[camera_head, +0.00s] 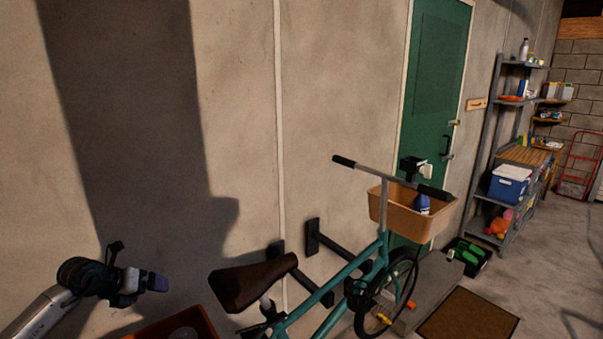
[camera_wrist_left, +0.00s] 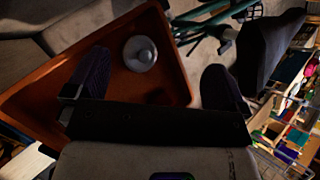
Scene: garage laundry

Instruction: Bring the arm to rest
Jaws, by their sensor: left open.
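My left gripper (camera_head: 150,283) is at the lower left of the head view, its arm coming in from the bottom left corner. In the left wrist view its two dark fingers (camera_wrist_left: 155,82) are spread apart with nothing held between them. An orange-brown tray (camera_wrist_left: 35,105) lies beyond the fingers, with a grey round, knobbed object (camera_wrist_left: 140,55) in it. The tray's edge also shows at the bottom of the head view (camera_head: 150,333). My right gripper is not in view.
A teal bicycle (camera_head: 345,272) with a brown saddle (camera_head: 250,283) and a tan basket (camera_head: 405,220) holding a blue bottle (camera_head: 422,204) stands by the wall. A green door (camera_head: 432,80), shelves (camera_head: 485,130) and a brown mat (camera_head: 468,318) are to the right. The wall above my left gripper is bare.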

